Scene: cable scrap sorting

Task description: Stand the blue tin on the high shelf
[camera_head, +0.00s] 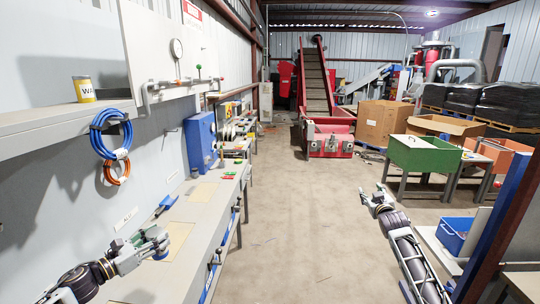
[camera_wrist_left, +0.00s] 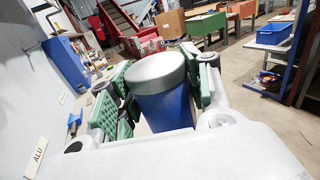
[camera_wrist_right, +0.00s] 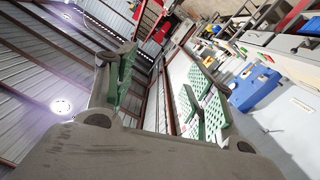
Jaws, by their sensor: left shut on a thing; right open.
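The blue tin (camera_wrist_left: 165,108) with a grey lid is upright in the left wrist view, between the green pads of my left gripper (camera_wrist_left: 160,100). That gripper is shut on it. In the head view my left gripper (camera_head: 152,243) is low over the bench, and only a bit of blue shows beside its fingers. The high shelf (camera_head: 50,121) is the grey ledge on the left wall, above and left of the gripper. A yellow tin (camera_head: 84,89) stands on it. My right gripper (camera_head: 376,197) is open and empty over the floor at the right; its fingers (camera_wrist_right: 160,95) are apart.
Blue (camera_head: 110,135) and orange (camera_head: 117,172) cable coils hang on the wall below the shelf. A blue box (camera_head: 201,141) is on the wall above the bench (camera_head: 205,210). A green bin (camera_head: 424,154) and blue crate (camera_head: 453,234) stand right. The middle floor is clear.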

